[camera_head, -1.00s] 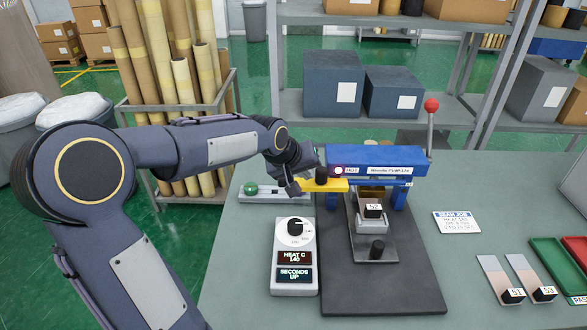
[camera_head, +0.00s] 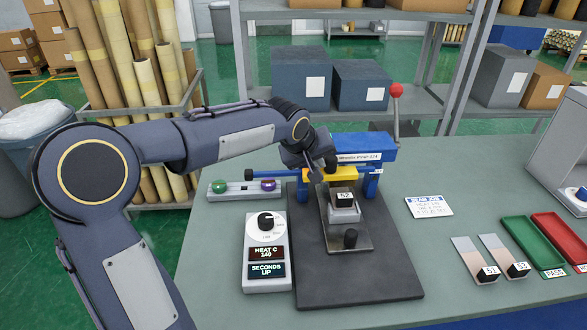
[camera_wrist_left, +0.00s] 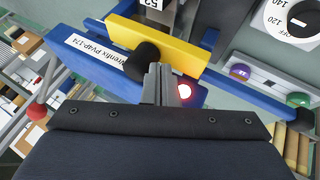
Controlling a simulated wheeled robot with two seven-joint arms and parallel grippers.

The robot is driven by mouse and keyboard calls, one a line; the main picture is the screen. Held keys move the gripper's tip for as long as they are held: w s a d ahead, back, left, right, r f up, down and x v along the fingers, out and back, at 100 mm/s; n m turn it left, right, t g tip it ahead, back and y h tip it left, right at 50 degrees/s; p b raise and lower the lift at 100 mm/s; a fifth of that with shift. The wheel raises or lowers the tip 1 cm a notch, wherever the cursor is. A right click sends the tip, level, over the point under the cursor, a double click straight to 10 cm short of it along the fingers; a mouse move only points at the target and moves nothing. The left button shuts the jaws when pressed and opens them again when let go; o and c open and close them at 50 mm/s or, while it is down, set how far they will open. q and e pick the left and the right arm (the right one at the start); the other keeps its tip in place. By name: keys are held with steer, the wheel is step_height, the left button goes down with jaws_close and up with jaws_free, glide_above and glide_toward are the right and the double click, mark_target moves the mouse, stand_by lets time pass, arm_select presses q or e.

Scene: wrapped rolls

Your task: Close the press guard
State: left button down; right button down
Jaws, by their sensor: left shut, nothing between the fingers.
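The blue press (camera_head: 362,146) stands on a dark base plate (camera_head: 375,270). Its yellow guard (camera_head: 345,174) is across the front, between the blue legs, over the tray with the block marked 52 (camera_head: 344,197). A blue rail (camera_head: 278,173) sticks out left of the press. My left gripper (camera_head: 318,176) is shut and empty at the guard's left part. In the left wrist view the guard (camera_wrist_left: 170,44) carries a black knob (camera_wrist_left: 143,62). The shut fingers (camera_wrist_left: 165,82) are right beside the knob; I cannot tell if they touch it. My right gripper is not in view.
A control box (camera_head: 266,265) reading HEAT C 140 stands left of the base plate. A button panel (camera_head: 245,189) is behind it. A red-knobbed lever (camera_head: 396,92) rises at the press's right. In the wrist view a red lamp (camera_wrist_left: 184,90) glows.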

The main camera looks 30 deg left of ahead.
mark_target(344, 168)
arm_select(q)
steer(key=d, duration=0.1)
steer(key=w+d, duration=0.1)
steer(key=d, duration=0.1)
steer(key=w+d, duration=0.1)
steer(key=shift+w+d+b, duration=0.15)
steer(key=shift+w+b, duration=0.1)
steer(key=shift+b, duration=0.1)
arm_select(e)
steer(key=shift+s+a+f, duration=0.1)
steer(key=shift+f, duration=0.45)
arm_select(q)
steer(key=shift+r, duration=0.1)
